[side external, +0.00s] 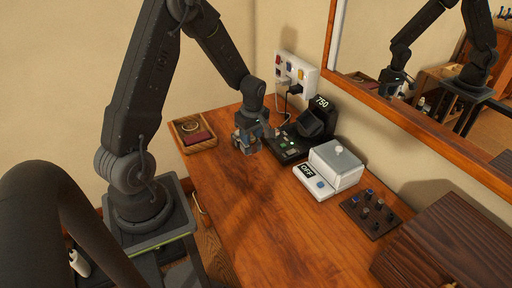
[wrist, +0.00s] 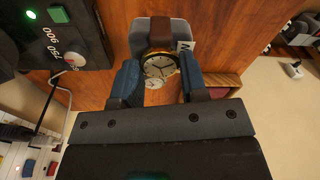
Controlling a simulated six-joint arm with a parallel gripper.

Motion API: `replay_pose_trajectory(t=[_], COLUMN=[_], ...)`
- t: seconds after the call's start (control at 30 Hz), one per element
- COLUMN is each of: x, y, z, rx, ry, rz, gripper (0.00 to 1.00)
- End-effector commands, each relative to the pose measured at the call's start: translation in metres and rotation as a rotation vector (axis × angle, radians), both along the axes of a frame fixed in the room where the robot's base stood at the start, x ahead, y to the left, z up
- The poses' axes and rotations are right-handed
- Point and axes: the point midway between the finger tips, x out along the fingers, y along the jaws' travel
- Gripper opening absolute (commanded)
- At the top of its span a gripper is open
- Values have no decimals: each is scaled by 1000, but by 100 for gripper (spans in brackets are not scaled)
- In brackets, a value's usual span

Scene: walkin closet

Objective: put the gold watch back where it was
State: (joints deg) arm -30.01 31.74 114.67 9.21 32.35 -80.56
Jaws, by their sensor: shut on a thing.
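My gripper (wrist: 157,80), with blue fingertips, is shut on the watch, one fingertip on each side of the case. A second small pale round dial shows just below the watch; I cannot tell what it belongs to. In the side view my gripper (side external: 246,146) points down, low over the wooden counter, and mostly hides the watch. Whether the cushion touches the counter is unclear.
A black winder (side external: 318,122) reading 750 stands just right of my gripper; its control panel shows in the wrist view (wrist: 80,43). A wooden tray (side external: 182,148) lies left. A white box (side external: 338,165) marked OFF, a knobbed board (side external: 371,213) and a dark wooden box (side external: 445,240) stand toward the right.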

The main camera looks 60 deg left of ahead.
Motion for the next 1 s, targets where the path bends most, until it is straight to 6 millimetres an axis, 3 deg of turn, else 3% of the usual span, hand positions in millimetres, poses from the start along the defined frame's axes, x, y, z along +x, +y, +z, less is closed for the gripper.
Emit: replay_pose_trajectory(t=[0.13,0.5,0.9,0.93,1.0], x=[12,13,13,13,13], y=[-8,-9,-9,-9,-9], z=[-9,-48,-53,-52,-52], rx=[1,1,2,2,2], ry=[-1,0,-1,-1,-1], rz=[-2,1,0,0,0], gripper=[18,18,18,43,49])
